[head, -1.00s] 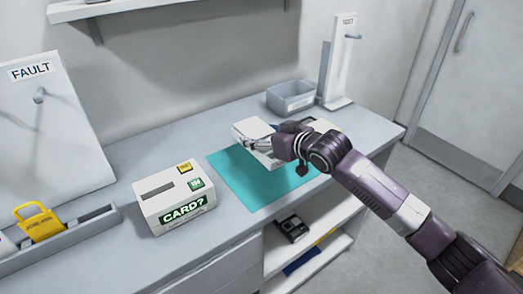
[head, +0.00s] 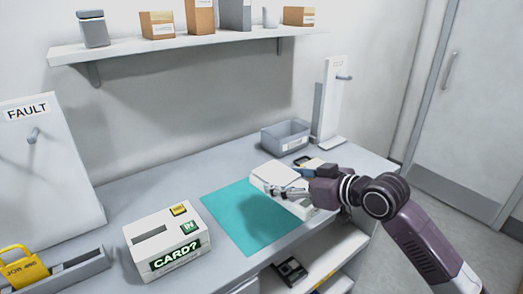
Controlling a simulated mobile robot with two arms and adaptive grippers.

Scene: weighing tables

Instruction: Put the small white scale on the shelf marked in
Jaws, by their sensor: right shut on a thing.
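The small white scale (head: 264,176) is in my right gripper (head: 283,191), above the back right part of the teal mat (head: 237,226). My right gripper is shut on it, and the fingers and wrist cover part of it. A dark shadow lies on the mat below it. A shelf under the bench (head: 325,262) shows at the lower right, with a dark device (head: 291,270) on it. I cannot read a mark on that shelf. My left gripper is not in view.
A white box marked CARD? (head: 140,253) with a green IN label stands left of the mat. A grey bin (head: 286,136) and a white upright stand (head: 330,106) are at the back right. A wall shelf (head: 180,47) holds several boxes. A FAULT board (head: 45,180) stands left.

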